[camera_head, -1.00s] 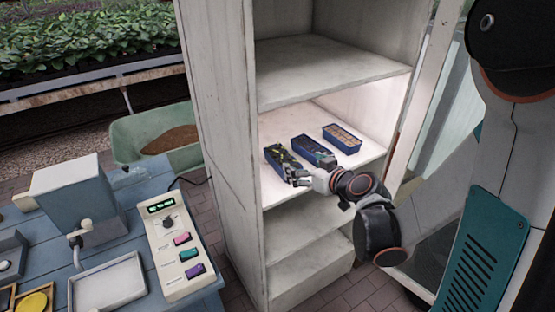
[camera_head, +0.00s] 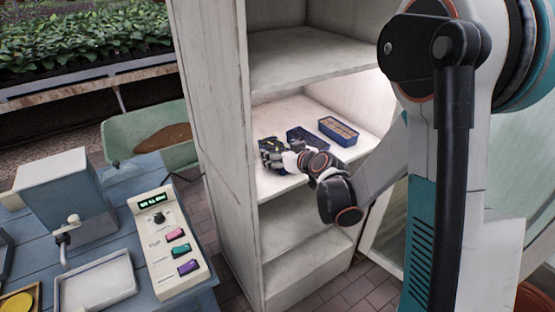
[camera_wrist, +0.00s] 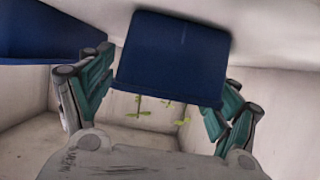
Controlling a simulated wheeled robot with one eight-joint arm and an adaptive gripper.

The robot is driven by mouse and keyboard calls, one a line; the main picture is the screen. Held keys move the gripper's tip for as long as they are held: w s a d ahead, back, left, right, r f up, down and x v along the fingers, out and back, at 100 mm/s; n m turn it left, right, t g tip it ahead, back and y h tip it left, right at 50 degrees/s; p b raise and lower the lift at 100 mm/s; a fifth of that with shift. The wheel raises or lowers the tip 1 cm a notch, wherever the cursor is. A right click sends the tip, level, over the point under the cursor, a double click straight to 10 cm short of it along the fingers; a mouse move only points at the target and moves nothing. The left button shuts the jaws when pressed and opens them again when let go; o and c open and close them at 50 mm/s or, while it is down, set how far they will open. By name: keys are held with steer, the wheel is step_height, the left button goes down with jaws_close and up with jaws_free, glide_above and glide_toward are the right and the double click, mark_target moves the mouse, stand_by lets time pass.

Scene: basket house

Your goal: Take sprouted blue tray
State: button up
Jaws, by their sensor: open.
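My gripper (camera_head: 276,157) reaches into the lit shelf of the white cabinet, at its left end, and covers most of the leftmost blue tray. In the wrist view a blue tray (camera_wrist: 172,62) lies between the two spread teal fingers of my gripper (camera_wrist: 165,85). The fingers are open, one on each side of it; I cannot tell whether they touch it. Small green sprouts (camera_wrist: 145,112) show at the edge of this tray. A middle blue tray (camera_head: 308,136) is partly hidden by my wrist, and a right blue tray (camera_head: 338,130) holds light brown blocks.
The cabinet's left wall (camera_head: 215,130) stands close beside my gripper, and an upper shelf (camera_head: 310,58) is above it. Another blue tray (camera_wrist: 38,38) is close by in the wrist view. A blue table (camera_head: 110,215) with a control box (camera_head: 170,240) stands at the left.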

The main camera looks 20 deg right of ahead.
steer(key=shift+w+a+f, duration=0.1)
steer(key=shift+w, duration=0.1)
steer(key=c, duration=1.3)
